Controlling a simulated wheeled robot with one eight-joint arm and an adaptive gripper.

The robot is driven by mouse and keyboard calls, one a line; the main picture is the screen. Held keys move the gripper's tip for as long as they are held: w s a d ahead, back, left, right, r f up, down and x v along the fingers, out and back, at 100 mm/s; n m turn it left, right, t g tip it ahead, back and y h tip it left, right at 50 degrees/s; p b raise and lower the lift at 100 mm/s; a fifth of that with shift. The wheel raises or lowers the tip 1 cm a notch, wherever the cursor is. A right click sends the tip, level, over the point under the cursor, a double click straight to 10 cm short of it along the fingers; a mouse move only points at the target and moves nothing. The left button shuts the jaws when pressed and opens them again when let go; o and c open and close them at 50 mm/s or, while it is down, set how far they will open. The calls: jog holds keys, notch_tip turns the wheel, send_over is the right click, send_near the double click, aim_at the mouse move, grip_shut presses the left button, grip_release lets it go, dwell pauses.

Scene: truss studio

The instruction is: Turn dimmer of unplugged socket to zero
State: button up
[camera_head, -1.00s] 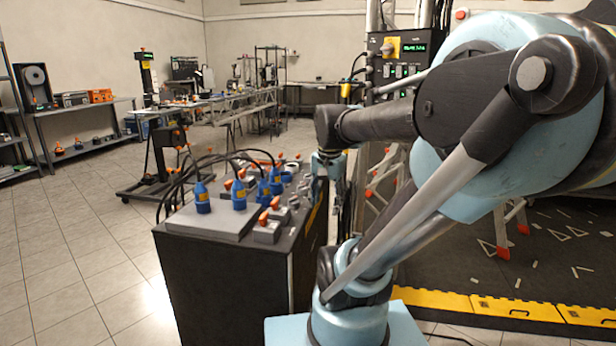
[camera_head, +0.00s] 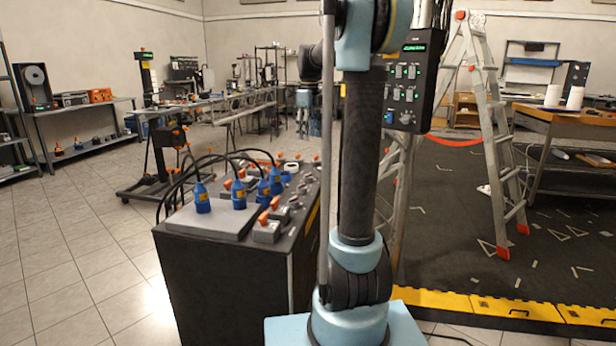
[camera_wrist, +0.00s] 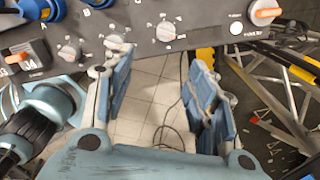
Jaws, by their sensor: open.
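The dark console (camera_head: 225,290) stands left of my arm in the head view. Several blue plugs (camera_head: 202,198) with black cables stand in its top. Small grey dimmer knobs (camera_head: 293,203) line its right side. In the wrist view, the panel crosses the top with a right knob (camera_wrist: 166,31), a middle knob (camera_wrist: 115,43) and a left knob (camera_wrist: 69,51). Parts of blue plugs (camera_wrist: 40,9) show at its upper left. The sockets are mostly cut off, so I cannot tell which is unplugged. My gripper (camera_wrist: 160,62) is open and empty, its fingers pointing toward the panel edge.
An orange switch (camera_wrist: 267,12) and a white button (camera_wrist: 236,28) sit at the panel's right. A ladder (camera_head: 490,130) stands right of my arm. A yellow-edged dark mat (camera_head: 440,299) lies on the right. Tiled floor (camera_head: 70,270) is clear at left.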

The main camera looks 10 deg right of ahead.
jog(key=w+m, duration=0.1)
jog(key=w, duration=0.1)
send_near(308, 178)
jog(key=f, duration=0.3)
jog(key=w+f, duration=0.1)
jog(key=f, duration=0.4)
jog(key=shift+w+d+f, duration=0.25)
jog(key=shift+f, duration=0.1)
jog(key=c, duration=1.1)
